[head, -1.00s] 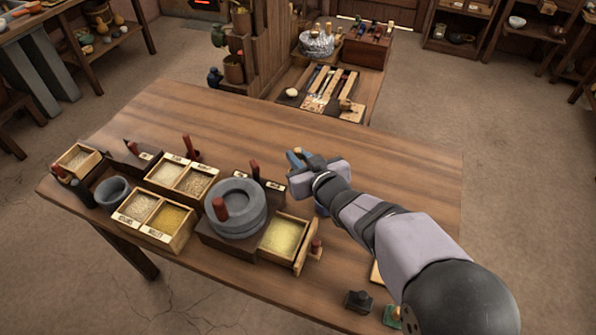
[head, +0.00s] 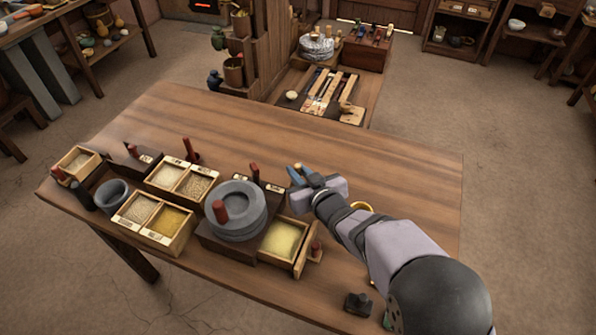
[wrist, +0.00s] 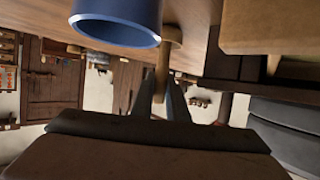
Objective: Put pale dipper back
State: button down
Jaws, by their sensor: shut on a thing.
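My gripper (head: 298,176) is over the table behind the drawer of yellow meal, right of the round stone quern (head: 238,222). In the wrist view its fingers (wrist: 165,98) are shut on the pale wooden dipper's handle (wrist: 161,76). The dipper's wider pale end (wrist: 173,35) shows beyond the fingers, close beside a blue cylindrical vessel (wrist: 115,22). I cannot tell whether they touch. In the head view only a small tan bit shows at the fingertips, and my gripper and arm hide much of what is near.
Grain boxes (head: 172,254) and a grey mortar (head: 111,194) stand left of the quern. The open drawer (head: 300,262) sits at its right. A yellow ring (head: 361,206) shows behind my arm. A dark small block (head: 357,303) lies near the front edge. The back of the table (head: 330,135) is clear.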

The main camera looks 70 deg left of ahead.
jog(key=c, duration=1.7)
grip_release()
jog(key=shift+f, duration=0.1)
jog(key=shift+c, duration=0.2)
jog(key=shift+r, duration=0.25)
jog(key=v, duration=1.2)
jog(key=shift+b, duration=0.35)
jog(key=shift+w+f, duration=0.1)
